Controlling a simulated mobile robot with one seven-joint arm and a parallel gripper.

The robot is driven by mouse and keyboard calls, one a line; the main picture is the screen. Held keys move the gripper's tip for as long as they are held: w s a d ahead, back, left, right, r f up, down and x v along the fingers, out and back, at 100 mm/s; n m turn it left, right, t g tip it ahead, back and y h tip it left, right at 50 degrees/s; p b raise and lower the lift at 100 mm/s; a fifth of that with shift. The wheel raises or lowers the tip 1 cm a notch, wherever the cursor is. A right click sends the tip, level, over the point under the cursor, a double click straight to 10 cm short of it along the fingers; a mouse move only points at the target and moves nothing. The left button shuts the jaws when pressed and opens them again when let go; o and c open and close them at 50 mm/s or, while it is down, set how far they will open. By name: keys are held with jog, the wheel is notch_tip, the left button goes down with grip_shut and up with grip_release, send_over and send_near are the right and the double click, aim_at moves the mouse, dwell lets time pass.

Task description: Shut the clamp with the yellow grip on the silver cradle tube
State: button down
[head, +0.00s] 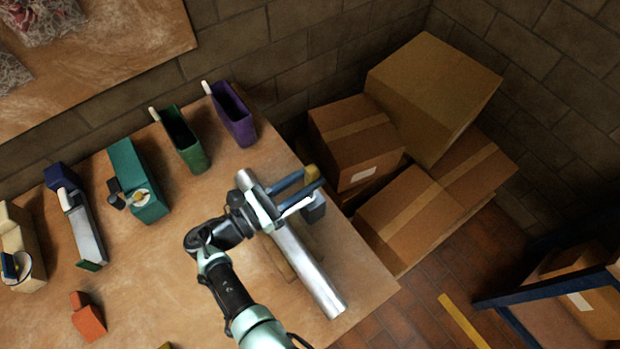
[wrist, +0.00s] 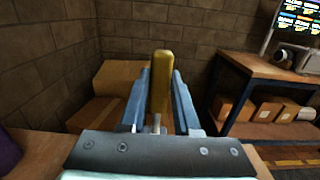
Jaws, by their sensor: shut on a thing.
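The silver cradle tube (head: 305,268) lies slantwise along the right end of the wooden table. The clamp's yellow grip (head: 311,173) shows beyond the tube's far part, past the table's right edge. In the wrist view the yellow grip (wrist: 160,82) stands upright between the blue fingers. My gripper (head: 300,186) is shut on the yellow grip, and its fingers reach across the tube. My gripper also shows in the wrist view (wrist: 159,90). The clamp's body and jaws are mostly hidden behind my gripper, so I cannot tell how far the clamp is closed.
Cardboard boxes (head: 400,215) are stacked close to the right of the table (head: 225,275). Green (head: 186,140) and purple (head: 233,113) holders stand at its back edge. An orange block (head: 88,320) lies at the front left. A brick wall (head: 310,45) closes off the back.

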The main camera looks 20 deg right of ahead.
jog(key=shift+f, duration=0.1)
dwell(0.3)
jog(key=c, duration=0.6)
grip_release()
jog(key=shift+a, duration=0.1)
jog(key=shift+c, duration=0.2)
jog(key=b+v, duration=0.3)
jog(key=v, duration=1)
jog(key=shift+b, duration=0.3)
jog(key=shift+f, duration=0.1)
